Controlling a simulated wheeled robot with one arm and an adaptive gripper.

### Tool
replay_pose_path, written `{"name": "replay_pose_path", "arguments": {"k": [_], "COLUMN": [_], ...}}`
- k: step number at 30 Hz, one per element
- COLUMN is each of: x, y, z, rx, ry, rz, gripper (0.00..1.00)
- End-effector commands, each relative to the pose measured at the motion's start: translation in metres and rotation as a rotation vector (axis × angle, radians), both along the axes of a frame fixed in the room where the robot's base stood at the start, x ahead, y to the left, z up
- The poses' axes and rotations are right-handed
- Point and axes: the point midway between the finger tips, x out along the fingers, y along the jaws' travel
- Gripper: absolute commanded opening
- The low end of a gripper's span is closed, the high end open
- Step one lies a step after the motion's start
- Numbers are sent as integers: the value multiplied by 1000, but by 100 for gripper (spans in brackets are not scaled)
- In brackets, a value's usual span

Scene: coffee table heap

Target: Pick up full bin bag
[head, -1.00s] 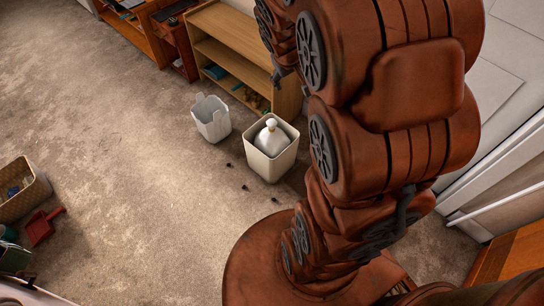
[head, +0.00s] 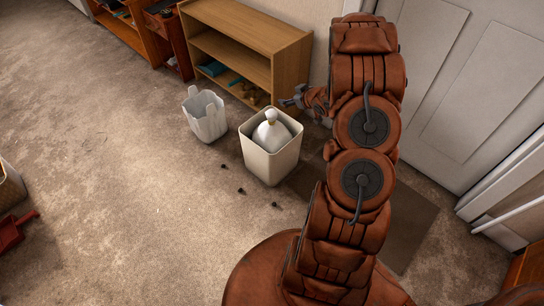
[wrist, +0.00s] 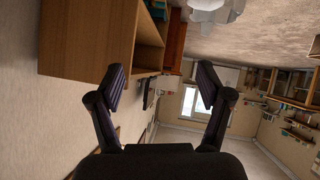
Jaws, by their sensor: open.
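The full bin bag (head: 271,131) is white, tied at the neck with a yellowish band, and sits inside a cream square bin (head: 270,160) on the carpet. Its top shows at about rim height; the rest is hidden by the bin walls. My gripper (head: 285,101) is at the right of the bin, beyond it, beside the wooden shelf and apart from the bag. In the wrist view my gripper (wrist: 164,88) has its two fingers spread with nothing between them. The bag is not recognisable in the wrist view.
A pale, empty-looking bin liner or basket (head: 205,115) stands left of the cream bin. A wooden shelf (head: 245,45) stands behind. Several small dark bits (head: 241,191) lie on the carpet. A red dustpan (head: 12,232) lies at far left. A white door (head: 450,80) is at right.

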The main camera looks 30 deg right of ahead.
Motion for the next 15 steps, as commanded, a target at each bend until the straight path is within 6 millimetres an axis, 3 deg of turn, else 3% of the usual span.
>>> {"name": "replay_pose_path", "arguments": {"k": [1,6,9,15], "x": [-3,-8,-11,-13], "y": [1,13,19,25], "z": [-33,-75,-89,-97], "rx": [36,141,186,229], "ry": [-31,-145,-196,-246], "rz": [17,79,103,124], "gripper": [78,78,78,78]}}
